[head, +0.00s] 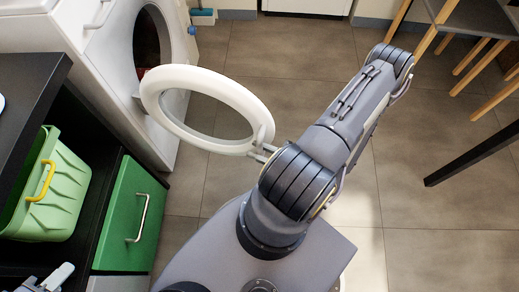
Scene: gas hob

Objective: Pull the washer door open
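The white washer (110,75) stands at the upper left, with its dark round drum opening showing. Its round white door (180,77) is swung well out from the front, over the floor. My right gripper (263,152) is at the door's free edge, at the lower right of the ring. Its fingers are small and partly hidden by my arm, so I cannot tell whether they grip the door. My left gripper (46,282) is at the bottom left corner, partly cut off by the frame, away from the washer. Its fingers appear apart and empty.
A dark counter unit with a green drawer (133,215) and a green basket (48,190) with a yellow handle stands at the left. A table with wooden legs (470,68) is at the upper right. The tiled floor (285,60) beyond the door is clear.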

